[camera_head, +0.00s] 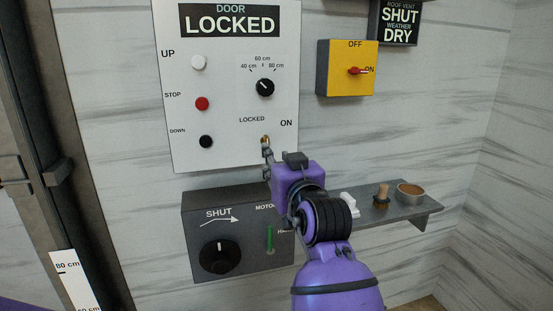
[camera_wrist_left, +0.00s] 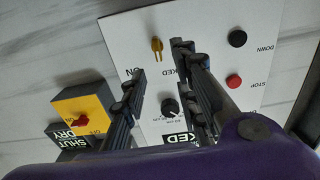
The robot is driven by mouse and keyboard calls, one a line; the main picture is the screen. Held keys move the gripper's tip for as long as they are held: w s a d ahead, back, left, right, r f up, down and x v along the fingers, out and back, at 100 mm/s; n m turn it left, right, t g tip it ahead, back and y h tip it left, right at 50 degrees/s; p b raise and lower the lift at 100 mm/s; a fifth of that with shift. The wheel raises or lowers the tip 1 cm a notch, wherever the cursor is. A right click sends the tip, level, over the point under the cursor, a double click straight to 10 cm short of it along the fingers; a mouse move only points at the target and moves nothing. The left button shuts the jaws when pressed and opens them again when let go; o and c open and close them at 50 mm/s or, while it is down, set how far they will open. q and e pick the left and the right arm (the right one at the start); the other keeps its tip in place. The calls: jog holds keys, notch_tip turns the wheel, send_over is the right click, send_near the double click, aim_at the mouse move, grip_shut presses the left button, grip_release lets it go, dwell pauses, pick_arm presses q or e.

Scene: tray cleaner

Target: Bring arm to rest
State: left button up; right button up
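My left gripper (camera_head: 266,156) is in front of the lower right of the white door panel (camera_head: 228,130). In the left wrist view, its two dark fingers (camera_wrist_left: 160,60) are apart, with nothing between the pads. The small yellow key (camera_wrist_left: 156,45) on the panel appears in the gap between the fingertips. In the head view the key (camera_head: 264,139) is right at the fingertips; I cannot tell whether they touch it. The purple left forearm (camera_head: 335,270) reaches up from the bottom of the head view. My right gripper is not in view.
Below the panel is a grey motor box (camera_head: 205,255) with a black knob and green lever, partly behind my arm. A grey shelf (camera_head: 410,214) at right holds a brown bowl (camera_head: 410,193) and small items. A yellow switch box (camera_head: 345,80) hangs upper right.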

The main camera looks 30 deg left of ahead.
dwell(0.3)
